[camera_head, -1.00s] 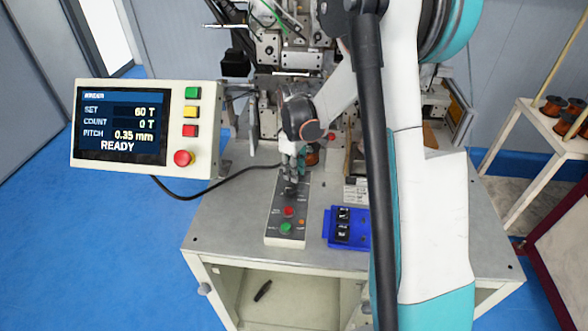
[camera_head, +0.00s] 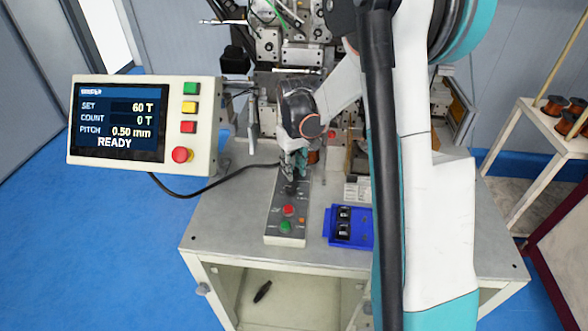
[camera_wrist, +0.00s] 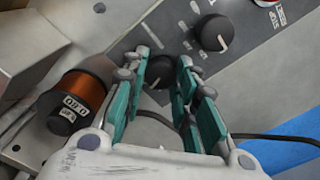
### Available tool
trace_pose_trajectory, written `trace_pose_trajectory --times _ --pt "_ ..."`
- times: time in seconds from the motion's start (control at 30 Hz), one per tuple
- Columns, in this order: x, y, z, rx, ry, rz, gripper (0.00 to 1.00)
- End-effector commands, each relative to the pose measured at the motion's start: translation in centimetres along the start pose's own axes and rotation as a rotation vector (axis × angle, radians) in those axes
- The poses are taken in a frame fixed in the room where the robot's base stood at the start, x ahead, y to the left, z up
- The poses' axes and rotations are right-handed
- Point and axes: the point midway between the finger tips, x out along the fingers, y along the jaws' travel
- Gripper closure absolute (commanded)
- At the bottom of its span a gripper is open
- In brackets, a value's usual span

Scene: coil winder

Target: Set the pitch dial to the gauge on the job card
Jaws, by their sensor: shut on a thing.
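My gripper (camera_wrist: 167,95) points down at the control panel (camera_head: 276,220) on the bench, with its teal fingers closed around a black dial (camera_wrist: 159,72). The display (camera_head: 122,122) reads SET 60 T, COUNT 0 T, PITCH 0.50 mm and READY. In the head view my gripper (camera_head: 295,165) hides most of the held dial. A second black dial (camera_wrist: 213,33) with a white pointer line sits on the panel, clear of the fingers. A white printed card (camera_head: 357,192) lies right of the panel; its text is too small to read.
A copper wire spool (camera_wrist: 88,88) stands close left of my fingers in the wrist view. A red button (camera_head: 288,210) and a green button (camera_head: 285,227) are on the panel's near end. A blue tray (camera_head: 350,240) with black pieces lies to the right. The winder rises behind.

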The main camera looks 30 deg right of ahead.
Motion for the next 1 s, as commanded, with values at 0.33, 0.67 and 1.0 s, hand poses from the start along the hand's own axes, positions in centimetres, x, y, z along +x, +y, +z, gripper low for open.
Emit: trace_pose_trajectory --times 0.33,0.67,1.0 --pt "0.06 0.01 -0.01 0.328 0.000 0.000 0.97" --pt "0.05 0.00 -0.01 0.639 0.001 0.000 0.97" --pt "0.01 0.01 -0.04 0.895 0.001 0.000 0.97"
